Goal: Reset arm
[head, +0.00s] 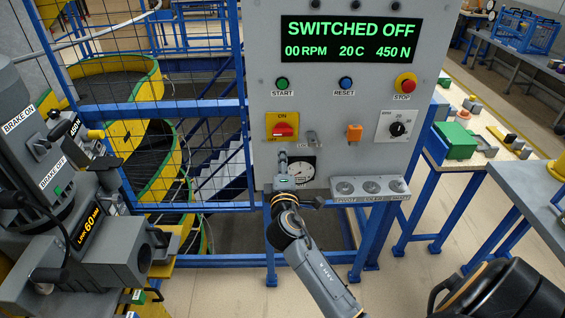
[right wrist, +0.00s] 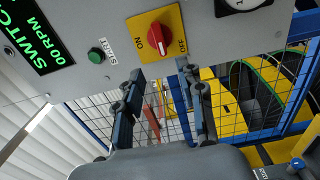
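A grey control panel (head: 345,80) stands at the centre of the head view. Its display (head: 351,41) reads SWITCHED OFF, 00 RPM, 20 C, 450 N. A red rotary switch (head: 284,129) on a yellow plate sits low on the panel's left side; it also shows in the right wrist view (right wrist: 161,36). My right gripper (head: 283,159) is just below this switch in the head view. In the right wrist view my right gripper (right wrist: 160,69) has its two fingers apart with nothing between them. The switch shows beyond the fingertips, apart from them. My left gripper is not in view.
The panel has a green start button (head: 282,84), a blue reset button (head: 346,84) and a red stop button (head: 406,83). A grey brake machine (head: 60,190) fills the left. A blue mesh fence (head: 197,107) stands behind. A workbench (head: 547,190) is at right.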

